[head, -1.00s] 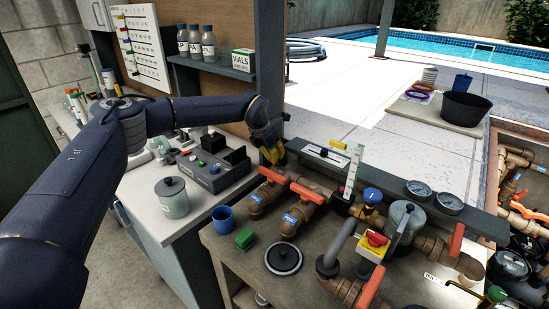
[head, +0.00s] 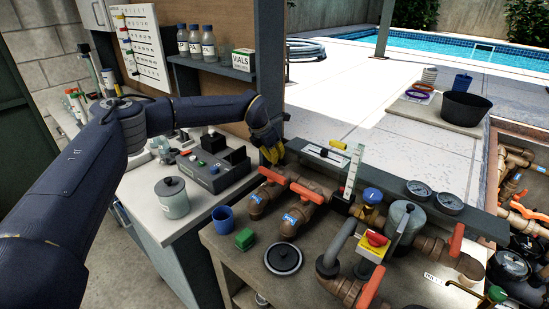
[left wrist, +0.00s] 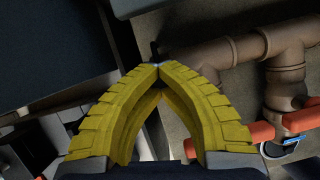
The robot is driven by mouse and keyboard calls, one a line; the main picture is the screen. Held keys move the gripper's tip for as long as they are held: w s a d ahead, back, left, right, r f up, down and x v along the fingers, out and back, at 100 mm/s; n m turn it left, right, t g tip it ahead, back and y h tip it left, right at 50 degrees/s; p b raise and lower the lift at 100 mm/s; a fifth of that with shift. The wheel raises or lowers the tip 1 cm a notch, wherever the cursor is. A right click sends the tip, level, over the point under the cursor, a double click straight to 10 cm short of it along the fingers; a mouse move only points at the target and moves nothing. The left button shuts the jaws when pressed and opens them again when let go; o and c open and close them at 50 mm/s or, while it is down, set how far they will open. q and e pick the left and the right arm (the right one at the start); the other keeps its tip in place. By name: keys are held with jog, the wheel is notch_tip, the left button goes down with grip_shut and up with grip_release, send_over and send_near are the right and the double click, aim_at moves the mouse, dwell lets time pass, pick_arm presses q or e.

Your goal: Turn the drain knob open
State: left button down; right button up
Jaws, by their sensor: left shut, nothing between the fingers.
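My left gripper (head: 272,154) has yellow ribbed fingers and hangs at the back left of the pipe bench, behind the orange-handled valves. In the left wrist view its fingertips (left wrist: 157,67) meet, with nothing held between them. A small dark part (left wrist: 155,49) shows just beyond the tips; I cannot tell if it is the drain knob or if the fingers touch it. Two brown valves with orange handles, a left one (head: 271,176) and a right one (head: 307,192), carry blue labels too small to read. A red knob (head: 376,239) sits on a yellow box. My right gripper is not in view.
A white counter with a grey jar (head: 172,197) stands left. Brown pipes (left wrist: 283,65) run close right of the fingers.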

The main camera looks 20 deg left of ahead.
pick_arm(q)
jog(key=shift+w+d+r, duration=0.15)
jog(key=shift+d+r, duration=0.15)
jog(key=c, duration=1.6)
grip_release()
jog(key=shift+w+d+f, duration=0.1)
jog(key=shift+d+f, duration=0.05)
jog(key=shift+c, duration=0.2)
jog(key=o, duration=0.5)
jog(key=shift+a+f, duration=0.1)
jog(key=shift+a, duration=0.15)
jog(key=v, duration=1.2)
jog(key=shift+s, duration=0.2)
